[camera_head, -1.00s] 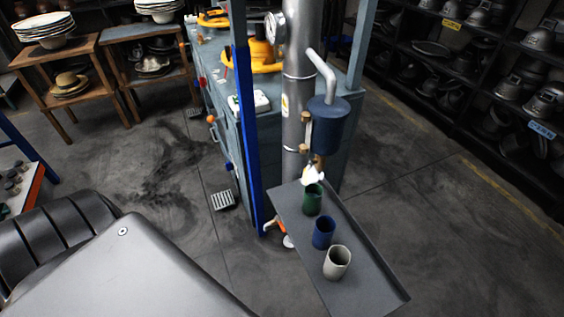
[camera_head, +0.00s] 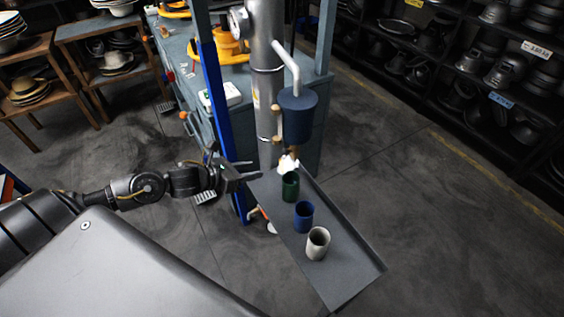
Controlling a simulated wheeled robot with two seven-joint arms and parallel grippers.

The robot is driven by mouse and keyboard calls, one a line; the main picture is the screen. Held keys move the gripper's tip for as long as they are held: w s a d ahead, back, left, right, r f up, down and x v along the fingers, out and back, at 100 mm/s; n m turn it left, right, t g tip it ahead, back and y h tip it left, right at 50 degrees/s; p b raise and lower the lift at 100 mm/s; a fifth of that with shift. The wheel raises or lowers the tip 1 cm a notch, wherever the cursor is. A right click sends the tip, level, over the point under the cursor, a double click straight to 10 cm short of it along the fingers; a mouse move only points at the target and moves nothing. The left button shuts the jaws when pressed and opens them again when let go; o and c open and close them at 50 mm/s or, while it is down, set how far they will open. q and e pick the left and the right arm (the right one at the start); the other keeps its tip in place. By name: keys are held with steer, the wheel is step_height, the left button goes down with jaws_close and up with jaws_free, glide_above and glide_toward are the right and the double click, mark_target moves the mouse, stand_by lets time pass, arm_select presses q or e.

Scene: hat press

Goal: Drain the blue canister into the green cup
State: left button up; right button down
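The blue canister (camera_head: 298,118) is fixed to the grey column, with a pipe running into its top. A small brass outlet and a white piece (camera_head: 288,164) show beneath it. The green cup (camera_head: 290,187) stands upright on a narrow grey shelf (camera_head: 345,279), below the outlet. Its inside is too dark to tell what it holds. My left gripper (camera_head: 255,170) is left of the green cup, with its fingers apart and nothing visible between them. It does not appear to touch the cup. My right gripper is not in view.
A blue cup (camera_head: 304,216) and an off-white cup (camera_head: 317,243) stand on the shelf in front of the green cup. A blue upright post (camera_head: 217,95) and the metal column (camera_head: 267,75) rise nearby. Open floor lies right of the shelf.

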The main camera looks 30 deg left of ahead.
mark_target(280, 165)
arm_select(q)
steer(key=w+d+p, duration=0.1)
steer(key=w+d, duration=0.1)
steer(key=w+d+m, duration=0.1)
steer(key=w+d, duration=0.1)
steer(key=w+d+f+m+p, duration=0.1)
steer(key=w+d, duration=0.1)
steer(key=w, duration=0.1)
steer(key=shift+h+p, duration=0.3)
steer(key=shift+h, duration=0.1)
steer(key=shift+w+d+f, duration=0.3)
steer(key=shift+w+f, duration=0.15)
steer(key=shift+c, duration=0.2)
steer(key=c, duration=0.7)
jaws_close()
